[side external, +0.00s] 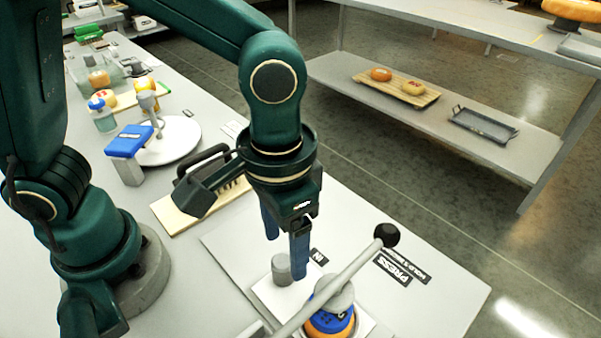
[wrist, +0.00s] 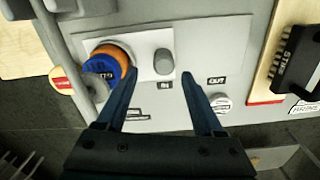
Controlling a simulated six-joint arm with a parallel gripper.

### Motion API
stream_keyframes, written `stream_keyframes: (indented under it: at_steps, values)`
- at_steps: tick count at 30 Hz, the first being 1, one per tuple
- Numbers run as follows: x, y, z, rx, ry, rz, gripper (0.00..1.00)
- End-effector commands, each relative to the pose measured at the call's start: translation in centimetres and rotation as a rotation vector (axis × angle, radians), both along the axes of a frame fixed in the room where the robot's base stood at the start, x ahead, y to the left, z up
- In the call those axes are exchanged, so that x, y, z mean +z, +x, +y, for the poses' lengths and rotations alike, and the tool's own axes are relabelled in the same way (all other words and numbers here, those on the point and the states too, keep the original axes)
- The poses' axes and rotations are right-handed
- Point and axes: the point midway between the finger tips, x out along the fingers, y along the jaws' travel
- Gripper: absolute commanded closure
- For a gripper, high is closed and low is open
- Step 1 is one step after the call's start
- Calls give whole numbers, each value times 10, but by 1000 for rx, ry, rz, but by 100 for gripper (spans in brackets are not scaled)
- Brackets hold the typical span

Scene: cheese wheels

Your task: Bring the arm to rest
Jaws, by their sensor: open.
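My gripper (side external: 286,232) is dark green with two blue fingers. It points down over the press board (side external: 440,262), close to a grey peg (side external: 281,270) and the IN label. In the wrist view my gripper (wrist: 155,92) is open, its fingers apart with nothing held between them. The grey peg (wrist: 164,62) appears beyond and between the fingertips, on a white plate. I cannot tell whether a finger touches it.
A lever with a black knob (side external: 387,235) rises over an orange and blue wheel (side external: 331,319) right of my gripper. A black-handled tool (side external: 212,183) stands on a wooden board behind. A round white turntable (side external: 178,142) is farther back. A shelf (side external: 470,150) stands across the aisle.

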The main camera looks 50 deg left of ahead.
Motion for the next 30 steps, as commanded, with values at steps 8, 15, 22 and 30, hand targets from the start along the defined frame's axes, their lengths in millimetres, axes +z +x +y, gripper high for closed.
stream_keyframes:
  at_steps: [8, 15, 22, 30]
  values:
    - [7, 8, 5, 35, -16, -24, 31]
    - [54, 26, 49, 202, -96, -182, 31]
    - [85, 15, 100, 298, -120, -353, 31]
    - [88, -12, 135, 302, -80, -496, 31]
